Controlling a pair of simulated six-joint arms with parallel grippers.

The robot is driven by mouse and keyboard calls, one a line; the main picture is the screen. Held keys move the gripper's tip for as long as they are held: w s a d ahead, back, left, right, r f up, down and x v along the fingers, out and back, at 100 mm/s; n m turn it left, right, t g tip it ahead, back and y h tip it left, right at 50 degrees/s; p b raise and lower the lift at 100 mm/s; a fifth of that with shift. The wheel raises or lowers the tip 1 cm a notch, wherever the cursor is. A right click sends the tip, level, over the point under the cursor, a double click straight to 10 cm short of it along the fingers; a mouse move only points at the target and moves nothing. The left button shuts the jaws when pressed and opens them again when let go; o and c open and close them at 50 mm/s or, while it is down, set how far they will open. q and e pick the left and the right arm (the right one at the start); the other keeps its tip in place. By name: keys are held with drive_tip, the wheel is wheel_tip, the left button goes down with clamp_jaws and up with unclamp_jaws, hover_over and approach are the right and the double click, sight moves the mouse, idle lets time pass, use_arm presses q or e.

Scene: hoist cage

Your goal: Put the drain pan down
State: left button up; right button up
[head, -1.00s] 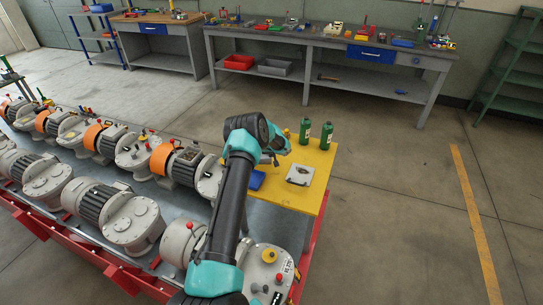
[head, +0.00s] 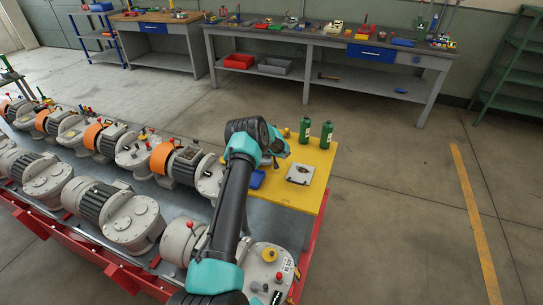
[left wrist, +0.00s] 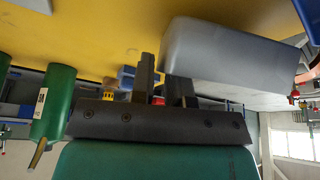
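The drain pan (left wrist: 225,55), a grey tub, shows in the left wrist view, which is upside down. It is close to the yellow tabletop (left wrist: 100,35); I cannot tell whether it touches. My left gripper (left wrist: 163,85) is at the pan's side wall, one finger outside and the other partly hidden behind the wall, so it looks shut on it. In the head view my left gripper (head: 276,147) is over the yellow table (head: 308,202), and my arm hides the pan. My right gripper is not in view.
Two green bottles (head: 327,134) stand at the table's back edge; one green bottle (left wrist: 52,105) shows in the wrist view. A pale plate (head: 300,173) and a blue item (head: 257,180) lie on the table. Gear motors (head: 130,216) fill the left. The floor at right is clear.

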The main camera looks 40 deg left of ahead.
use_arm(q)
drive_tip(key=shift+o, duration=1)
drive_tip(key=shift+r, duration=0.65)
drive_tip(key=v, duration=1.1)
drive_tip(key=shift+r, duration=0.35)
drive_tip(key=shift+s+d, duration=0.1)
